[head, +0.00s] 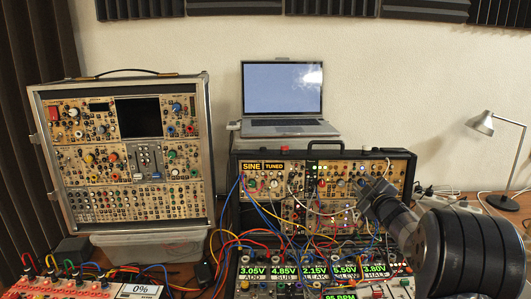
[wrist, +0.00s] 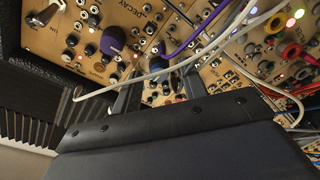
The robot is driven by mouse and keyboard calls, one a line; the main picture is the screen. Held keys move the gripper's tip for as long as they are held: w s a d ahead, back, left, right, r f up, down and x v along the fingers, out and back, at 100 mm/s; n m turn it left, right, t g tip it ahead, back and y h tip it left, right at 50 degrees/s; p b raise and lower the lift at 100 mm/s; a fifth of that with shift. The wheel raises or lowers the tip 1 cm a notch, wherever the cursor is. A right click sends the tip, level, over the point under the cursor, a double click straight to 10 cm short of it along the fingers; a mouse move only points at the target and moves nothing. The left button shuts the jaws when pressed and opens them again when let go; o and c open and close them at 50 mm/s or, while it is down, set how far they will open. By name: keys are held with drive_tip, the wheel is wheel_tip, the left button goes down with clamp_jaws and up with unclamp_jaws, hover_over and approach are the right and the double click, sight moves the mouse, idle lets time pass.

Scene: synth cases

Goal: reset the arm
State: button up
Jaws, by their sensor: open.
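My arm reaches in from the right in the head view, and my gripper (head: 372,192) is in front of the right part of the open modular synth case (head: 235,190). In the wrist view my gripper (wrist: 158,88) has its two dark fingers apart with synth panel and a pale cable (wrist: 155,71) showing between and near them. I see nothing held. Whether the fingers touch the cable or panel I cannot tell. A purple knob (wrist: 113,40) is on the panel just beyond the fingers.
Many patch cables cross the case front. A laptop (head: 282,92) stands behind it, a tall synth case (head: 125,150) stands left, and a desk lamp (head: 483,124) stands right. A small box reading 0% (head: 139,291) is front left.

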drive_tip(key=m+h+p, duration=0.1)
drive_tip(key=m+p, duration=0.1)
drive_tip(key=m, duration=0.4)
drive_tip(key=shift+r+p, duration=0.2)
drive_tip(key=shift+p, duration=0.15)
drive_tip(key=m+p, duration=0.2)
drive_tip(key=m, duration=0.1)
drive_tip(key=shift+f+m+h+p, duration=0.1)
drive_tip(key=shift+m+h+p, duration=0.2)
drive_tip(key=shift+m+p, duration=0.9)
drive_tip(key=shift+s+f, duration=0.1)
drive_tip(key=shift+s, duration=0.4)
drive_tip(key=shift+a, duration=0.1)
